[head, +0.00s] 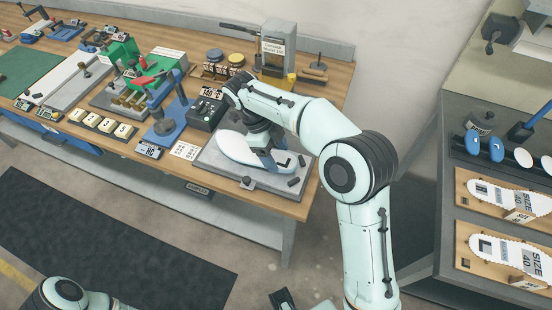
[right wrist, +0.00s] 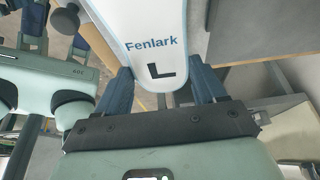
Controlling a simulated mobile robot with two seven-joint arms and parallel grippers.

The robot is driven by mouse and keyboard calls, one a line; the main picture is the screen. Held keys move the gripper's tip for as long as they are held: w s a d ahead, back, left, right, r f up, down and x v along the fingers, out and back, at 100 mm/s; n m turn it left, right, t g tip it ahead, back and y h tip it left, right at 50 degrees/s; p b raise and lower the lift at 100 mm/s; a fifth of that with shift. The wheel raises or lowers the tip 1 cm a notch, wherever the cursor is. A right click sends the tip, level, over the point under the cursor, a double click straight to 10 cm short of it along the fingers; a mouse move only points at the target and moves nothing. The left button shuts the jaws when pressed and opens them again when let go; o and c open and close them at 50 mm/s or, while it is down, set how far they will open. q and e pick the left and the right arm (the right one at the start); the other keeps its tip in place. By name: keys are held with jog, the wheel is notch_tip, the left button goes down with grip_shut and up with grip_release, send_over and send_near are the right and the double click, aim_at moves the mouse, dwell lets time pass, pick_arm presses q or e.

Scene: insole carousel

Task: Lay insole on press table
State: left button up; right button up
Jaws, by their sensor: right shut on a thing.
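The insole (head: 238,149) is white with a blue edge. In the right wrist view it (right wrist: 150,18) shows the word "Fenlark" and a black L near its rounded end. My right gripper (head: 276,160) is shut on that end, with one blue finger on each side; the fingers also show in the right wrist view (right wrist: 164,92). The insole lies over the grey press table plate (head: 222,169) at the bench's right end. I cannot tell whether it touches the plate. My left gripper cannot be made out.
A dark control box (head: 207,112) and a blue-based press (head: 166,131) stand left of the plate. A small knob and dark blocks sit on the plate's front part. A grey column (head: 277,55) stands behind. At right, a rack holds size boards (head: 505,197).

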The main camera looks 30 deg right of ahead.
notch_tip(320, 180, down, 3)
jog(key=shift+r, duration=0.15)
jog(key=o, duration=1)
pick_arm(q)
jog(key=shift+f, duration=0.2)
pick_arm(e)
jog(key=shift+o, duration=0.2)
jog(key=shift+r, duration=0.1)
pick_arm(q)
jog(key=r+p, duration=0.1)
jog(key=w+r+p, duration=0.1)
jog(key=r+p, duration=0.1)
jog(key=shift+w+r, duration=0.25)
jog(key=shift+r, duration=0.05)
pick_arm(e)
jog(key=v, duration=1.2)
pick_arm(q)
jog(key=shift+s, duration=0.1)
